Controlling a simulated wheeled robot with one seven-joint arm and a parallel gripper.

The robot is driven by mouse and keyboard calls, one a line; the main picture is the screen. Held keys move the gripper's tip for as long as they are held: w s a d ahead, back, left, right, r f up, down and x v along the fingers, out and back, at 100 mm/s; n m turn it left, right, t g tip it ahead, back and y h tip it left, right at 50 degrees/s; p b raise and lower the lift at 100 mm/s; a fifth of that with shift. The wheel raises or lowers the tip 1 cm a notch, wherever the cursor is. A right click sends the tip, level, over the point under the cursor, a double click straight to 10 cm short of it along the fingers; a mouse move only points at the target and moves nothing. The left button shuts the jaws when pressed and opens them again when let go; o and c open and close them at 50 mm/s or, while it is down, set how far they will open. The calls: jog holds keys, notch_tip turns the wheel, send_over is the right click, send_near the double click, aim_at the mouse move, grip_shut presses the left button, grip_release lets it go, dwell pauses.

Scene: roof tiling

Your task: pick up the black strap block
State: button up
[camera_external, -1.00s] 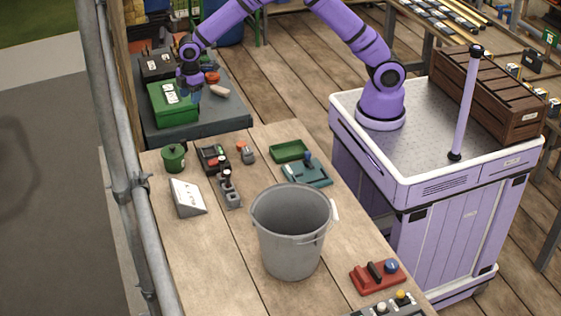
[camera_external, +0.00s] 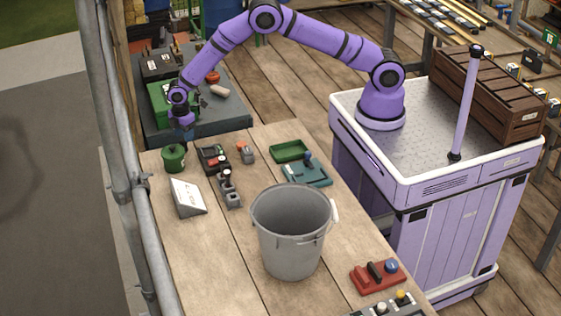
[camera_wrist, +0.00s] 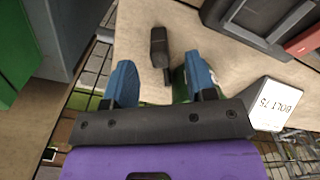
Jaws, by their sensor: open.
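A small black block (camera_wrist: 159,44), which looks like the strap block, lies on the wooden bench in the wrist view. In the external view my gripper (camera_external: 185,132) points down over the far left end of the bench, above the green pot. I cannot make out the block there; the gripper may hide it.
The green pot (camera_external: 173,158) is close to my gripper, partly behind the right finger in the wrist view. A white wedge labelled BOLT 75 (camera_wrist: 277,104) and a dark tray (camera_external: 212,158) stand nearby. A grey bucket (camera_external: 290,235) stands mid-bench. A green box (camera_external: 160,100) is on the grey table.

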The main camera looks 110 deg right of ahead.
aim_at(183, 140)
jog(key=shift+w+a+f, duration=0.1)
jog(key=shift+w+f, duration=0.05)
jog(key=shift+f, duration=1.2)
jog(key=shift+w+f, duration=0.1)
jog(key=shift+f, duration=1.2)
grip_shut()
